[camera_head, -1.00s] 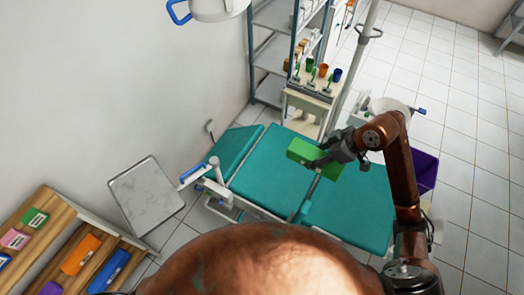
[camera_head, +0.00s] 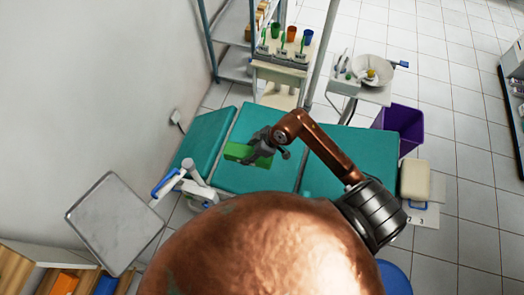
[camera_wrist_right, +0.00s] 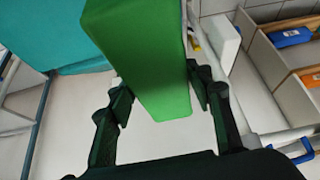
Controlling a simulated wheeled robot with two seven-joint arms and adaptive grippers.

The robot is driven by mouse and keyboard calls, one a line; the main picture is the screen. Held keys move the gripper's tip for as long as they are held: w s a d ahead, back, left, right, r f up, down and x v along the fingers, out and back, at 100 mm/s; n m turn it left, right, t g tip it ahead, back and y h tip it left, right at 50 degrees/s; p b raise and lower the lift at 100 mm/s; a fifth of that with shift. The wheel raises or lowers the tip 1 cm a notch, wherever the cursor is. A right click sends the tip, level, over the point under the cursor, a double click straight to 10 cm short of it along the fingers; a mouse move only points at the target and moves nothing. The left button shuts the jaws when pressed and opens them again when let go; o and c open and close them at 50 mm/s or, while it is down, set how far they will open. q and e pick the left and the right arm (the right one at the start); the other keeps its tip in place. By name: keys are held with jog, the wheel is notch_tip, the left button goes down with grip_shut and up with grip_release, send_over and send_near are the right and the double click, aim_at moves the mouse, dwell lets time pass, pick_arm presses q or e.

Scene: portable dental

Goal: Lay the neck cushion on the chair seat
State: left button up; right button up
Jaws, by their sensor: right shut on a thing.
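The neck cushion is a bright green block (camera_head: 238,153). My right gripper (camera_head: 258,152) is shut on it above the teal dental chair, over the left part of its middle section. In the right wrist view the cushion (camera_wrist_right: 145,60) sits between the two fingers of the gripper (camera_wrist_right: 160,92). The chair has a small left section (camera_head: 203,140), a middle section (camera_head: 275,118) and a right section (camera_head: 350,150). Whether the cushion touches the chair is hard to tell from the head view. My left gripper is not in view.
A grey tray (camera_head: 112,222) stands at the left beside a white arm with a blue handle (camera_head: 166,183). A cart with coloured cups (camera_head: 283,72) and a basin (camera_head: 372,70) stand behind the chair. A purple bin (camera_head: 402,122) is at the right.

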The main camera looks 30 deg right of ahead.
jog(key=s+f+b, duration=0.3)
jog(key=s+f, duration=0.1)
jog(key=f, duration=0.7)
jog(key=shift+m+h, duration=0.3)
jog(key=w+d+f+b, duration=0.1)
jog(key=w+d+f, duration=0.1)
jog(key=d+f, duration=0.1)
jog(key=w+d+f+b, duration=0.2)
jog(key=w+d+f, duration=0.1)
jog(key=d, duration=0.1)
jog(key=w+d+f+b, duration=0.1)
jog(key=w+d+f, duration=0.2)
jog(key=d, duration=0.1)
jog(key=shift+w+d+f+b, duration=0.15)
jog(key=shift+d+f+b, duration=0.1)
jog(key=shift+f+b, duration=0.15)
notch_tip(320, 180, down, 3)
jog(key=shift+w+d+f+b, duration=0.1)
jog(key=shift+f+b, duration=0.1)
jog(key=shift+b, duration=0.55)
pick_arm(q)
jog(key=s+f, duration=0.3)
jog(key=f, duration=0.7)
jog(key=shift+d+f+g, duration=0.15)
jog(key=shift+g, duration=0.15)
pick_arm(e)
jog(key=shift+r, duration=0.1)
jog(key=o, duration=1.2)
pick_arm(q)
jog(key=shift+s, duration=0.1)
